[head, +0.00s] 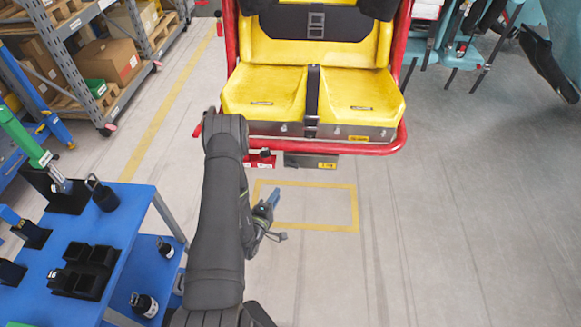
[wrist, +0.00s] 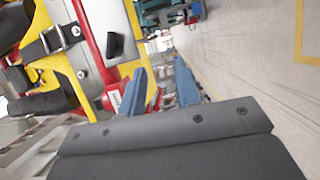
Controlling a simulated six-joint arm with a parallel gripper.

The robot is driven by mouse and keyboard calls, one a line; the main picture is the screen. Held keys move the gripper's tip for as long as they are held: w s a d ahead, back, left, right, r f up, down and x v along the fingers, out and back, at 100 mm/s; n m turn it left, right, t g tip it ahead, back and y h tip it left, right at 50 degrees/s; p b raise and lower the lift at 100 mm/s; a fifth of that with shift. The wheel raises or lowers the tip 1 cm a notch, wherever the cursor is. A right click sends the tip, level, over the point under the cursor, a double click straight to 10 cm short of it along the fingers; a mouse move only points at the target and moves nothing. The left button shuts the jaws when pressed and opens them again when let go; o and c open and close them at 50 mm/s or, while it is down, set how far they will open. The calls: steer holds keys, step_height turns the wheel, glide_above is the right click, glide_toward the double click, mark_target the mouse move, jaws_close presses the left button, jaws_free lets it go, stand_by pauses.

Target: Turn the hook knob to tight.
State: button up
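A small dark knob (head: 264,153) sits on a red block under the front edge of the yellow coaster seat (head: 262,92). I take it for the hook knob, but cannot read its setting. The red block (wrist: 113,95), with a white label, shows beside the left finger in the wrist view. My gripper (head: 270,200) is below and in front of the seat, apart from the knob. In the wrist view its two blue fingers (wrist: 160,88) stand apart with no held object visible. I cannot make out the knob clearly there.
A blue bench (head: 125,215) with a green-handled tool (head: 25,138) and black holders stands at the left. Shelves with cartons (head: 108,62) stand behind it. A dark labelled box (head: 310,161) hangs under the seat. The floor at the right is clear.

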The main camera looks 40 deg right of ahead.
step_height(320, 180, up, 7)
steer(key=w+a+m+g, duration=0.2)
steer(key=m+g, duration=0.1)
steer(key=m+g+y, duration=0.2)
steer(key=m+g, duration=0.1)
steer(key=m, duration=0.2)
glide_toward(290, 166)
steer(key=x, duration=0.9)
steer(key=shift+f, duration=0.1)
jaws_close()
